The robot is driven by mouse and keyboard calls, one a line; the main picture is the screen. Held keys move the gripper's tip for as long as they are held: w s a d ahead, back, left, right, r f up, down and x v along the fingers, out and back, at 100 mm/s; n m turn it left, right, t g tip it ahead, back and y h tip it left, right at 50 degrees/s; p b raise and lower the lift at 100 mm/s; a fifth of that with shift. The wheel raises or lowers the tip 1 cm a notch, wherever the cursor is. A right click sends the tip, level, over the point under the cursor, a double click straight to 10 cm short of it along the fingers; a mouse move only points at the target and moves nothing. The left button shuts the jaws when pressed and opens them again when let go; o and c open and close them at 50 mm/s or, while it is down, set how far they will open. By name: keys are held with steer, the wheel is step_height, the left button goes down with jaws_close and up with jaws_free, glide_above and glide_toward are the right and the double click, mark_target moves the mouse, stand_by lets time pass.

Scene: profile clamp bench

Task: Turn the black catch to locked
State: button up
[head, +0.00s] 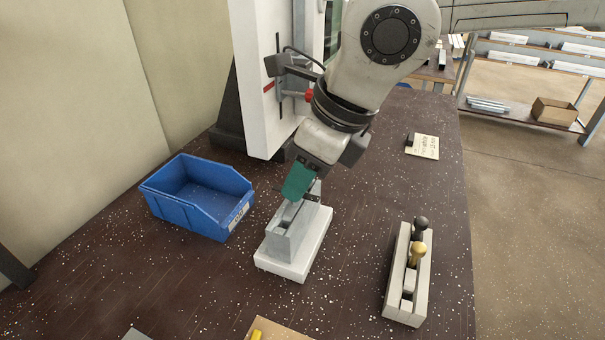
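My gripper (293,196), with teal fingers, points down at the top of a grey block-shaped fixture (290,238) on a white base. Its fingertips are at or just above the fixture's far end; contact is unclear. A small dark part shows beside the fingertips, partly hidden by them. I cannot tell whether it is the black catch. A black bracket (290,66) with a red mark and a red knob (308,95) is on the white upright panel (255,110) behind my arm. I cannot see the finger gap or any locked marking.
A blue bin (200,222) stands left of the fixture. A pale rack (392,290) with a black knob (421,223) and a brass knob (417,248) is to the right. The bench between fixture and rack is clear.

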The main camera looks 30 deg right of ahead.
steer(key=shift+c, duration=0.2)
jaws_close()
steer(key=shift+n, duration=0.3)
steer(key=n+y, duration=0.1)
steer(key=n, duration=0.1)
steer(key=shift+w+d+n+g+p, duration=0.1)
steer(key=shift+w+n+g+p, duration=0.05)
steer(key=shift+n+g+p, duration=0.25)
steer(key=n, duration=0.1)
steer(key=n+g, duration=0.1)
steer(key=n, duration=0.1)
steer(key=shift+w+n+y, duration=0.2)
steer(key=shift+n+y, duration=0.1)
steer(key=shift+y, duration=0.1)
steer(key=n, duration=0.1)
steer(key=n+g, duration=0.1)
steer(key=n, duration=0.1)
steer(key=n+g, duration=0.1)
steer(key=n, duration=0.1)
steer(key=shift+w+d, duration=0.1)
steer(key=shift+w, duration=0.15)
steer(key=n+g, duration=0.1)
steer(key=n, duration=0.2)
steer(key=n+g, duration=0.1)
steer(key=n, duration=0.1)
steer(key=shift+w+n+h, duration=0.2)
steer(key=shift+n+h, duration=0.2)
